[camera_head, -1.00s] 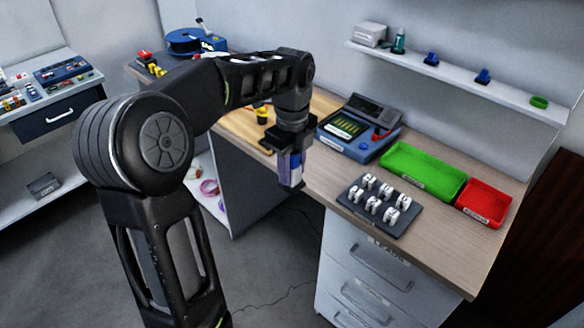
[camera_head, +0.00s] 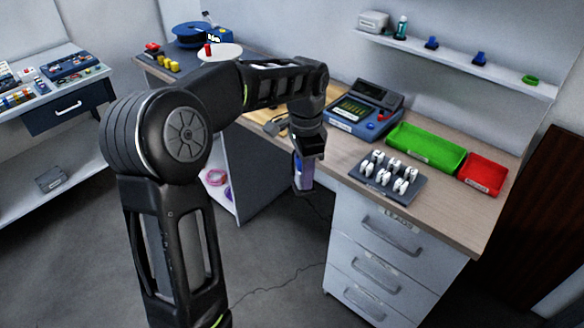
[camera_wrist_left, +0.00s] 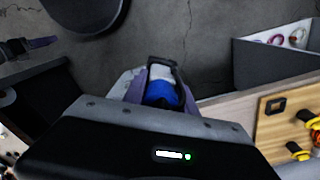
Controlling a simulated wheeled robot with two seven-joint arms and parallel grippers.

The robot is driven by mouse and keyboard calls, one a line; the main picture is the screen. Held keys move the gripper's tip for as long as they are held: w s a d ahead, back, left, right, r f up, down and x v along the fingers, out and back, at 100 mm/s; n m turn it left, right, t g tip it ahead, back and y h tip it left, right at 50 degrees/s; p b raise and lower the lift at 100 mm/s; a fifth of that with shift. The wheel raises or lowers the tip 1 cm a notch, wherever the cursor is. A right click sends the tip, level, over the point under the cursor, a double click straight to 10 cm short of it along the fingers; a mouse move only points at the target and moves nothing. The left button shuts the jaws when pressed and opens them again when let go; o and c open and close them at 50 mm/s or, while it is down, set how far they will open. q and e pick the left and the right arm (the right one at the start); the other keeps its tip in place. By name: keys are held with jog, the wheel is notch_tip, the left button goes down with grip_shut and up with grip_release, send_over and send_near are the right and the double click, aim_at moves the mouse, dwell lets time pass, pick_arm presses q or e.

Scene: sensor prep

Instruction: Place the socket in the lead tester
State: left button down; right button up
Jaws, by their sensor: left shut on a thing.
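My left gripper (camera_head: 304,184) hangs off the front edge of the bench, beside the drawer unit and in front of the tester. In the left wrist view it (camera_wrist_left: 158,92) is shut on a blue and white piece, which I take to be the socket (camera_wrist_left: 161,92). The fingers hide its sides, and in the head view it is mostly covered. The lead tester (camera_head: 353,108), a blue-grey box with a dark raised back and a lit panel, stands on the bench, behind and right of the gripper and apart from it. My right gripper is not in view.
A dark rack (camera_head: 372,180) of several white pieces lies near the bench's front edge. A green tray (camera_head: 428,147) and a red tray (camera_head: 483,172) are to the right. A wooden board (camera_wrist_left: 285,118) with yellow-black tools shows in the left wrist view. A shelf (camera_head: 455,68) hangs above.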

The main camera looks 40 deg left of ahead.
pick_arm(q)
jog(key=w+d+f+n, duration=0.2)
jog(key=d+f+n, duration=0.1)
jog(key=d, duration=0.4)
jog(key=w+d+f+n, duration=0.2)
jog(key=d+f+n, duration=0.1)
jog(key=d, duration=0.5)
jog(key=shift+f+n, duration=0.35)
jog(key=shift+n, duration=0.25)
